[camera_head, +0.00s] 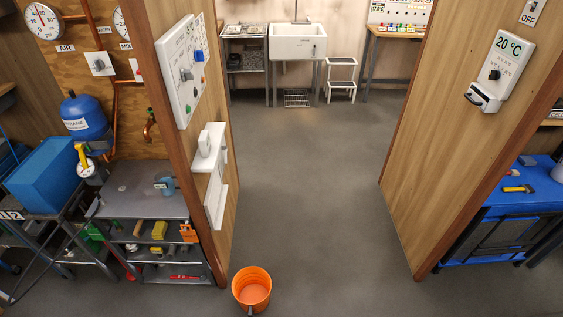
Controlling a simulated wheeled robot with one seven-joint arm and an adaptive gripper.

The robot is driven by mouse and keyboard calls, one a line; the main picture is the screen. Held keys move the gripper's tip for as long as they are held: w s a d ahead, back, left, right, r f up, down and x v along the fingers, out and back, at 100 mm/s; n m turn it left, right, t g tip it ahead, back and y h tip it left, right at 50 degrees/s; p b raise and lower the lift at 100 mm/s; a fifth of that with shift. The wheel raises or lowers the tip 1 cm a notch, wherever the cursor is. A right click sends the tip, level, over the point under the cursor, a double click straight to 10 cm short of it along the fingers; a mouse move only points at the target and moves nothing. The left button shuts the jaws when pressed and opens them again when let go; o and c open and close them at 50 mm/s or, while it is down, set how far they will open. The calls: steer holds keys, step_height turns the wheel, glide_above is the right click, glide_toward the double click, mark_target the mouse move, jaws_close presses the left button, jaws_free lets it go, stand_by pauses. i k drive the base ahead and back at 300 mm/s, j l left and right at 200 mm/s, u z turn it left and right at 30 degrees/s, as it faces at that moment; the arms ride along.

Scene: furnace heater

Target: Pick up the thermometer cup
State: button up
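A white wall unit with a "20 °C" display (510,47) and a black knob hangs on the right wooden partition. A small blue-grey cup (165,183) also stands on the grey metal bench at left. I cannot tell for certain which one is the thermometer cup. My gripper is not seen.
An orange bucket (252,287) stands on the floor at bottom centre. The left partition (183,130) carries white panels. The grey bench (130,203) has tools on its shelves. A blue workbench (525,192) is at right. The floor (310,150) between the partitions is clear toward the sink (298,46).

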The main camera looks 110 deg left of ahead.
mark_target(170, 184)
steer(key=u, duration=4.55)
